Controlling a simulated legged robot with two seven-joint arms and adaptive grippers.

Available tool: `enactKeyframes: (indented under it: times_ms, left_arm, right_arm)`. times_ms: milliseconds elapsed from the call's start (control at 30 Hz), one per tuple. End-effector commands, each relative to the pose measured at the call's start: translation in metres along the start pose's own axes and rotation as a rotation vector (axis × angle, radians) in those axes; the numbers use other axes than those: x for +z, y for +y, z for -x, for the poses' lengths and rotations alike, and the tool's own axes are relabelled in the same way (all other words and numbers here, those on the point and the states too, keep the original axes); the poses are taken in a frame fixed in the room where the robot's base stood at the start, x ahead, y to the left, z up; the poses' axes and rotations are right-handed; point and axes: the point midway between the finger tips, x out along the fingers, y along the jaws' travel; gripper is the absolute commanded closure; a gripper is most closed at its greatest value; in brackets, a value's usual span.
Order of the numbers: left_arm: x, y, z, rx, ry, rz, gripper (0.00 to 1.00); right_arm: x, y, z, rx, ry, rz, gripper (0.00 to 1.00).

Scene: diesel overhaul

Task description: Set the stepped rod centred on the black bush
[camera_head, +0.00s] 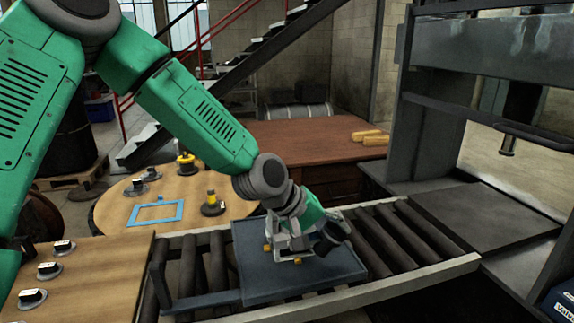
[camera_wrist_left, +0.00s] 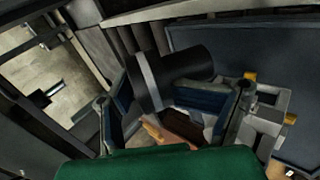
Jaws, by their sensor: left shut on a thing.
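My left gripper (camera_head: 314,232) is low over the dark blue tray (camera_head: 352,265) on the roller conveyor. It is shut on a dark cylinder with a pale band (camera_head: 334,236), which looks like the stepped rod. In the left wrist view this rod (camera_wrist_left: 188,68) lies tilted between the blue-padded fingers (camera_wrist_left: 166,100). My right gripper is not in view.
A pale grey frame with yellow ends (camera_head: 285,245) shows beside the gripper at the tray. Conveyor rollers (camera_head: 405,238) lie on both sides. A dark press frame (camera_head: 440,110) stands at right. A blue square outline (camera_head: 155,213) and several labelled parts occupy the tables at left.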

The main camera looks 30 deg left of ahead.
Motion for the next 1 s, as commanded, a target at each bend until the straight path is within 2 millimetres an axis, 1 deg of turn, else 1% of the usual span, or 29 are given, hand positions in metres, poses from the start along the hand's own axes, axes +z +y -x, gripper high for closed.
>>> enactKeyframes:
  times_ms: [33,67,100,200,300,400,500,667,867,1000]
  left_arm:
    - [-0.021,0.013,0.015,0.085,0.062,0.083,1.0]
    - [-0.034,0.018,0.022,0.13,0.102,0.125,1.0]
    - [-0.05,0.023,0.031,0.187,0.157,0.179,1.0]
    - [-0.088,0.029,0.054,0.306,0.29,0.283,1.0]
    - [-0.118,0.03,0.074,0.39,0.402,0.35,1.0]
    - [-0.139,0.027,0.089,0.442,0.485,0.391,1.0]
    - [-0.151,0.024,0.098,0.47,0.534,0.411,1.0]
    - [-0.156,0.019,0.099,0.483,0.559,0.418,1.0]
    - [-0.155,0.006,0.085,0.483,0.557,0.418,1.0]
    - [-0.154,-0.007,0.071,0.483,0.556,0.418,1.0]
  right_arm:
    - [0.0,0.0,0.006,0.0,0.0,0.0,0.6]
    - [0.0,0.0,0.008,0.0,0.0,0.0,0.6]
    - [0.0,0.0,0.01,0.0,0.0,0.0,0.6]
    - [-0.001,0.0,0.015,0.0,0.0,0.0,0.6]
    - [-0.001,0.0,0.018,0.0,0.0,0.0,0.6]
    - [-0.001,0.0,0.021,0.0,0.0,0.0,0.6]
    - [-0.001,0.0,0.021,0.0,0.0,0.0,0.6]
    - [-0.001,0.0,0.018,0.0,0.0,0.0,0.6]
    - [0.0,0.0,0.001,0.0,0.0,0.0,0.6]
    - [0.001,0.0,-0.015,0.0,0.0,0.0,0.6]
